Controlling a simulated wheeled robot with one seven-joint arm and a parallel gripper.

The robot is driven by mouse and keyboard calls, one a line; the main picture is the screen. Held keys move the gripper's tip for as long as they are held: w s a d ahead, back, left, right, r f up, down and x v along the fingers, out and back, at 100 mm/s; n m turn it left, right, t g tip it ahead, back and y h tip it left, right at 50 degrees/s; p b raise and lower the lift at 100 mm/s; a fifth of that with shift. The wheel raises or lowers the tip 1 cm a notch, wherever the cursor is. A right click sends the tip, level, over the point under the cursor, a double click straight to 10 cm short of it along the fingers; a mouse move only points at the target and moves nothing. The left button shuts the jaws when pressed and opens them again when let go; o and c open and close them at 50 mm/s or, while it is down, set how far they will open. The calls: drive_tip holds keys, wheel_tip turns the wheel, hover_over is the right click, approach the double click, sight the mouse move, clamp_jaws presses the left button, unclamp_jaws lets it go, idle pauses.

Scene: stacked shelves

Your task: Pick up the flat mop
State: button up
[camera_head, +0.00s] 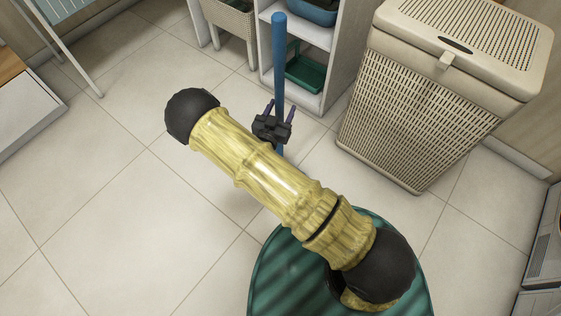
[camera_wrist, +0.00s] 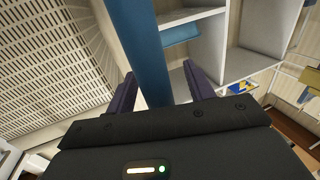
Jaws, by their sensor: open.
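The flat mop shows as an upright blue pole (camera_head: 279,50) in front of the shelf unit in the head view. Its lower end and mop head are hidden behind my arm. My gripper (camera_head: 280,108) is open at the pole, with one dark finger on each side of it. In the wrist view the blue pole (camera_wrist: 140,45) runs down between the two spread fingers of my gripper (camera_wrist: 159,78), nearer the left one. A gap shows between the pole and the right finger. I cannot tell whether the left finger touches it.
A white shelf unit (camera_head: 332,60) with a green bin (camera_head: 306,72) stands behind the pole. A large beige laundry basket (camera_head: 415,105) is to the right. A small woven basket (camera_head: 232,20) is at the back. The tiled floor (camera_head: 100,210) on the left is clear.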

drive_tip(key=shift+w+d, duration=0.1)
drive_tip(key=shift+d, duration=0.05)
idle(0.3)
drive_tip(key=shift+w+r, duration=0.1)
clamp_jaws()
